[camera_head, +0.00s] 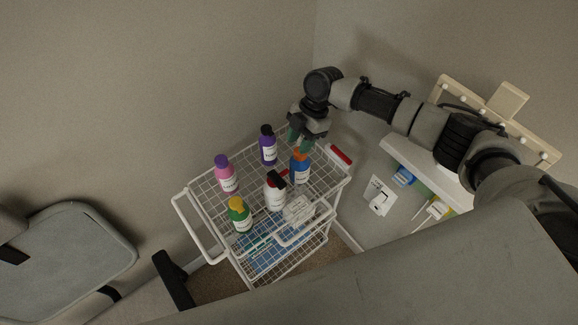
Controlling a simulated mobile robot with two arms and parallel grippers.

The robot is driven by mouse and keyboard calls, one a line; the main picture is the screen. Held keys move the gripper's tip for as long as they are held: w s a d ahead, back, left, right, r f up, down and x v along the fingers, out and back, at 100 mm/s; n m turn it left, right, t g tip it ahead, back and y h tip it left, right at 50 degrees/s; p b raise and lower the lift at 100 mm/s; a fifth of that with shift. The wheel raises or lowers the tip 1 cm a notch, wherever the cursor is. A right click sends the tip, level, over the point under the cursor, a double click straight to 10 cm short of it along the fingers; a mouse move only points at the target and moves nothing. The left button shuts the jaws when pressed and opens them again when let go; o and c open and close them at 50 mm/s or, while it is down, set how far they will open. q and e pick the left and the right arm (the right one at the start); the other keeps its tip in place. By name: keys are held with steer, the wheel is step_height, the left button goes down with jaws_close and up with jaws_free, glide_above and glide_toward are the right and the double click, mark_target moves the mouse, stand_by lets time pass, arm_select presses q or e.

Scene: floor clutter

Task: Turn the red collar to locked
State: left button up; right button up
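A white bottle (275,195) with a black top stands on the top basket of a white wire cart (184,207). A small red part (284,173) shows at its black top; it is too small to tell whether this is a collar or how it is turned. My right gripper (299,142) points down, above and close to the orange cap of a blue bottle (300,171), behind and to the right of the white bottle. Its green fingertips look apart, with nothing seen between them. My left gripper is not in view.
Purple (268,150), pink (226,179) and green (239,219) bottles stand near the white one. A grey rounded seat-like panel (65,255) is at left. Walls stand behind; a pegged rack (508,101) is at right.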

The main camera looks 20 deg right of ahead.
mark_target(288, 170)
arm_select(q)
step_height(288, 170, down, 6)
steer(key=b, duration=0.4)
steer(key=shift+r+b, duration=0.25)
steer(key=shift+b, duration=0.1)
arm_select(e)
steer(key=x, duration=0.9)
steer(key=shift+f, duration=0.1)
steer(key=shift+c, duration=0.4)
jaws_close()
